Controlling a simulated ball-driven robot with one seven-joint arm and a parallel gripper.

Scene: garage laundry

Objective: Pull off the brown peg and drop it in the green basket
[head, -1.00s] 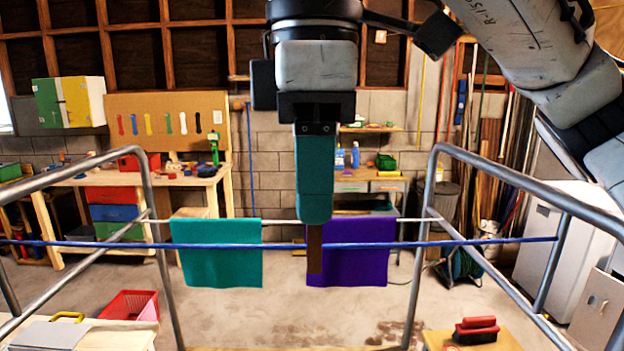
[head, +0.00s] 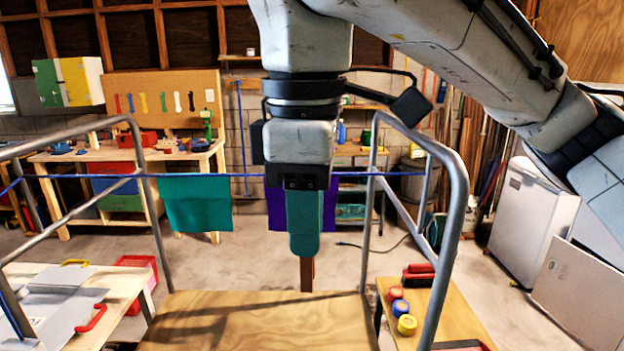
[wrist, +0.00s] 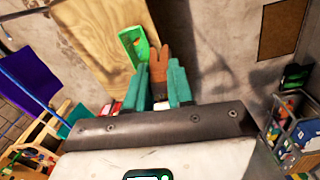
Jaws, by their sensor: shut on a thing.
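The brown peg (head: 306,273) is held between the teal fingers of my gripper (head: 305,250) and points down. It is clear of the blue line and above the plywood top. In the wrist view, the brown peg (wrist: 180,68) sticks out between the fingers of my gripper (wrist: 160,85). A bright green open-looking thing (wrist: 138,45) lies beyond the left finger beside the plywood; it may be the green basket, but only part of it shows. I cannot make out the green basket in the head view.
A teal cloth (head: 197,203) and a purple cloth (head: 275,207), partly hidden by my gripper, hang at the blue line (head: 235,175). Grey metal rails (head: 455,215) stand on both sides. The plywood top (head: 255,320) looks bare. Coloured jars (head: 405,325) stand at right.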

